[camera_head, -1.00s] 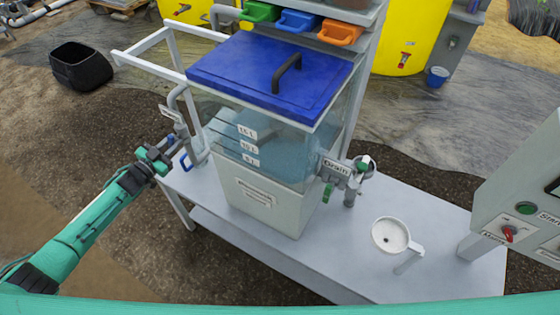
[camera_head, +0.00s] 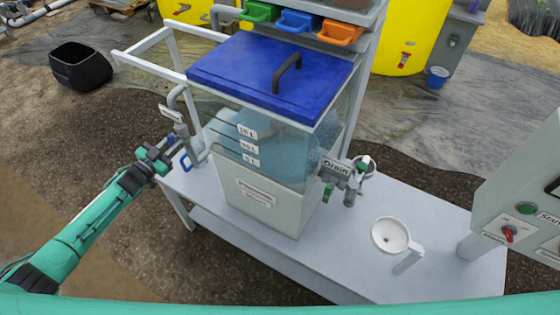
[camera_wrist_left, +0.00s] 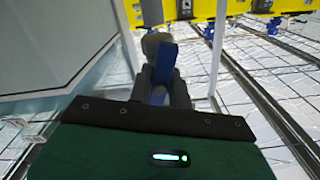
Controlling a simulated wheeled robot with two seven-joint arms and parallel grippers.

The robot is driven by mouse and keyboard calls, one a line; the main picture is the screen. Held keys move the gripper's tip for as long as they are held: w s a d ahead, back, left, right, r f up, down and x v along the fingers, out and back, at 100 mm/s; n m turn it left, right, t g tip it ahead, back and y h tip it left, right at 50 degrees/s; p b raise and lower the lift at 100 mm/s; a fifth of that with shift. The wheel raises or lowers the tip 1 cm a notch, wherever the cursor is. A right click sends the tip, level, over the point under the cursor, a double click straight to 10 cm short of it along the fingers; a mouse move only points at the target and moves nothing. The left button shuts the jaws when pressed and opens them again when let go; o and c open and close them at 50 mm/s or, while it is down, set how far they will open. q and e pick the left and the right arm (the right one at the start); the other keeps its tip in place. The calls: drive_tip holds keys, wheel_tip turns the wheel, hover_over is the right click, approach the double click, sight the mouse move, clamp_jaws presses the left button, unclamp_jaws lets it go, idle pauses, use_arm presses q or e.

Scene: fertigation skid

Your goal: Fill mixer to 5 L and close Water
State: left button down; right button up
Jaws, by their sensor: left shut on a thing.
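The mixer is a clear tank (camera_head: 262,150) with a blue lid (camera_head: 270,75), marked 15 L, 10 L and 5 L (camera_head: 250,161) on its front. Bluish water shows inside; I cannot read its exact level against the marks. The inlet pipe with a small label plate (camera_head: 171,114) stands at the tank's left; its text is too small to read. My left gripper (camera_head: 167,148) is at this pipe's valve. In the left wrist view its fingers (camera_wrist_left: 162,88) are shut on a blue handle (camera_wrist_left: 166,62). My right gripper is not in view.
A drain valve (camera_head: 345,172) with a green handle sticks out at the tank's right. A control box (camera_head: 525,200) is at the right edge. Coloured bins (camera_head: 298,20) sit on the shelf behind.

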use_arm(q)
drive_tip(key=shift+f, duration=0.1)
idle(0.4)
drive_tip(key=shift+f+m+b, duration=0.2)
drive_tip(key=shift+m+b, duration=0.45)
drive_tip(key=shift+m, duration=0.35)
drive_tip(key=m+b, duration=0.2)
drive_tip(key=m, duration=0.2)
drive_tip(key=shift+m, duration=0.4)
drive_tip(key=shift+r+m+b, duration=0.1)
drive_tip(key=shift+m+b, duration=0.65)
drive_tip(key=shift+m, duration=0.35)
drive_tip(key=shift+r, duration=0.1)
idle(3.4)
